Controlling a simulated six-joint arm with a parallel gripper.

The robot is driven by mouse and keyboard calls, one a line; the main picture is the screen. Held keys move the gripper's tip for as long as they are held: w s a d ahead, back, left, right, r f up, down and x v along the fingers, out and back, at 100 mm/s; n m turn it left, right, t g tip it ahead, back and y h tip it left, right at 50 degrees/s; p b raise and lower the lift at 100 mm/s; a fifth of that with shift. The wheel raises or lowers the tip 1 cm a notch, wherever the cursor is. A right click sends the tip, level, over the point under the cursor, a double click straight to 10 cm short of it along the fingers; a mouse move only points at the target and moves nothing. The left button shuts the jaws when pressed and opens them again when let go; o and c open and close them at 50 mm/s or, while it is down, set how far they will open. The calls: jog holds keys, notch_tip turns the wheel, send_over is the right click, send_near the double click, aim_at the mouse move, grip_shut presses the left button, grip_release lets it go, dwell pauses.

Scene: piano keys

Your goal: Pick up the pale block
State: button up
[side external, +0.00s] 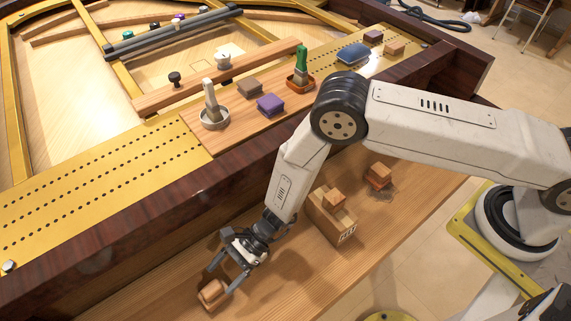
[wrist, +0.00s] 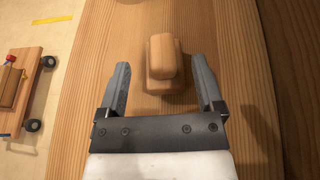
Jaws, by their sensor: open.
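The pale block (side external: 213,291) is a small, light wooden piece with rounded edges, near the front edge of the wooden ledge. In the wrist view the pale block (wrist: 163,52) rests on a wider, browner block (wrist: 165,85). My gripper (side external: 220,279) points down at the pale block, with its fingers apart and empty. In the wrist view my gripper (wrist: 160,65) has one finger on each side of the two blocks, with gaps between. Whether the fingertips are level with the pale block I cannot tell.
A larger wooden box (side external: 340,228) with a small block on top stands right of my gripper, near another small stack (side external: 379,176). The dark piano rim (side external: 120,240) rises behind the ledge. A board (side external: 240,115) beyond it holds dishes and blocks. The ledge (side external: 300,262) between is bare.

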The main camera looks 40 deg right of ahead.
aim_at(212, 288)
jog(key=shift+x, duration=2.3)
jog(key=shift+d+f, duration=0.1)
jog(key=shift+f, duration=0.05)
grip_shut()
